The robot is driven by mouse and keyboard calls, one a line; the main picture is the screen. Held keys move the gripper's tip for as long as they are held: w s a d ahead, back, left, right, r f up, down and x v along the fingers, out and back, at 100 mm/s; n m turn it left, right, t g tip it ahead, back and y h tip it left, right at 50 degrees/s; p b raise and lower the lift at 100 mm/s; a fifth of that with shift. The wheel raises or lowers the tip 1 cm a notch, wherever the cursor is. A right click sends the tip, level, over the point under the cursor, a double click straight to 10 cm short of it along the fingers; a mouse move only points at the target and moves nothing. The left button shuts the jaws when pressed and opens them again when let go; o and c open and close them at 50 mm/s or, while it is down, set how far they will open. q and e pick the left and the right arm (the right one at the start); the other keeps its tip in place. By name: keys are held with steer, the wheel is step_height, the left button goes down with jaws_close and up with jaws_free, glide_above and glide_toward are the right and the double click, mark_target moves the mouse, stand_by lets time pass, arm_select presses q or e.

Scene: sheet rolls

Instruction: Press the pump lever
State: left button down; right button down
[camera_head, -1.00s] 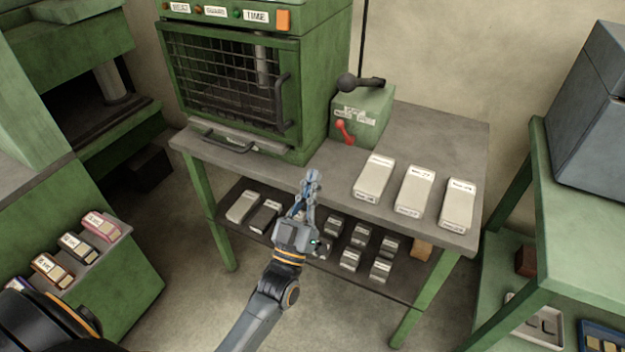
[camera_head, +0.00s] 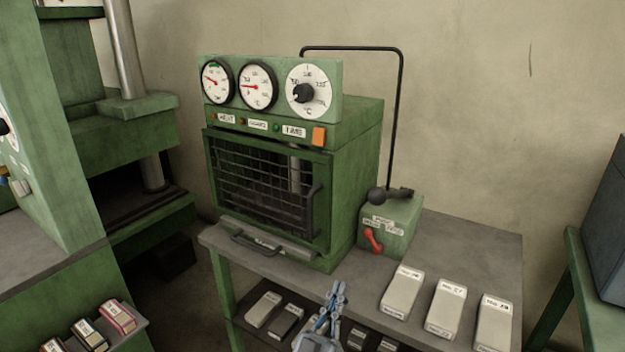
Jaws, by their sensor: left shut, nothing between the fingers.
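My right gripper is not in view.
Several more blocks (camera_head: 264,309) lie on the lower shelf. A black pipe (camera_head: 396,120) rises behind the pump.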

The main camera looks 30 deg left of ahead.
arm_select(q)
steer(key=w+r+m+g+h+p, duration=0.1)
steer(key=r+m+g+p, duration=0.1)
steer(key=r+p, duration=0.7)
steer(key=w+d+r+m+g+h+p, duration=0.1)
steer(key=r+m+p, duration=0.3)
steer(key=r+p, duration=0.5)
steer(key=shift+w+r+m+g+h, duration=0.4)
steer(key=shift+w+g+h, duration=0.1)
steer(key=shift+w+h, duration=0.3)
steer(key=p+x, duration=0.4)
steer(key=x, duration=0.6)
steer(key=f, duration=0.2)
steer(key=f+p, duration=0.1)
steer(key=f, duration=0.1)
steer(key=shift+a, duration=0.35)
